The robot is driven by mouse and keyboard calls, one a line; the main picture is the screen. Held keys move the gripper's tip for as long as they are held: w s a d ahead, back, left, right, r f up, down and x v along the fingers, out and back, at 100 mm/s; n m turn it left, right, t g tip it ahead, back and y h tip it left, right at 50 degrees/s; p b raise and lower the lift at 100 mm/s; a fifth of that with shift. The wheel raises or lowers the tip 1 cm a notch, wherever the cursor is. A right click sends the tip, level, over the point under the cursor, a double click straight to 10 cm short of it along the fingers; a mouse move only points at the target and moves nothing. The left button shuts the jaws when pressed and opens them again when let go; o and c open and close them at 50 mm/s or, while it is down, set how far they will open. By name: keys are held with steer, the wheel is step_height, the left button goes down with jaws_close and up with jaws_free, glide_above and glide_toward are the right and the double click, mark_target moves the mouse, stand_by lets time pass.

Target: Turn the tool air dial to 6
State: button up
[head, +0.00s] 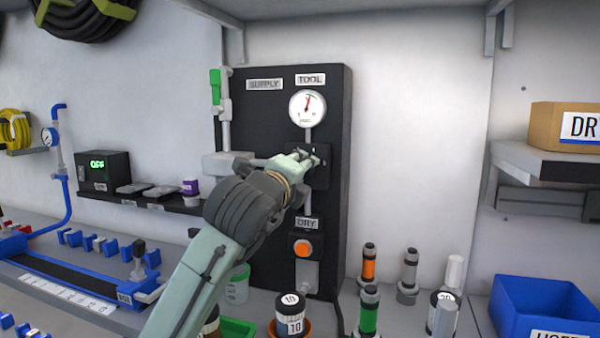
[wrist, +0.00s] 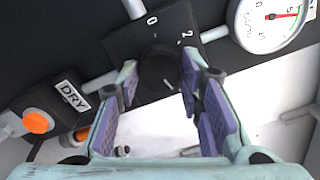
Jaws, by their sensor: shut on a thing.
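The tool air dial (wrist: 158,66) is a round black knob on a dark square plate, with the numbers 0 and 2 showing on the plate in the wrist view. My gripper (wrist: 160,82) has its purple-padded fingers on either side of the knob and is shut on it. A small pale mark shows on the knob; which number it points to I cannot tell. In the head view my gripper (head: 312,158) covers most of the dial and its plate. Above it, the TOOL gauge (head: 307,107) has a red needle pointing nearly straight up.
Below stand several bottles and fittings, including an orange-banded one (head: 369,264). A blue bin (head: 545,305) is at the right.

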steer(key=shift+d+f, duration=0.1)
steer(key=o, duration=1.2)
steer(key=shift+c, duration=0.2)
steer(key=v, duration=1.2)
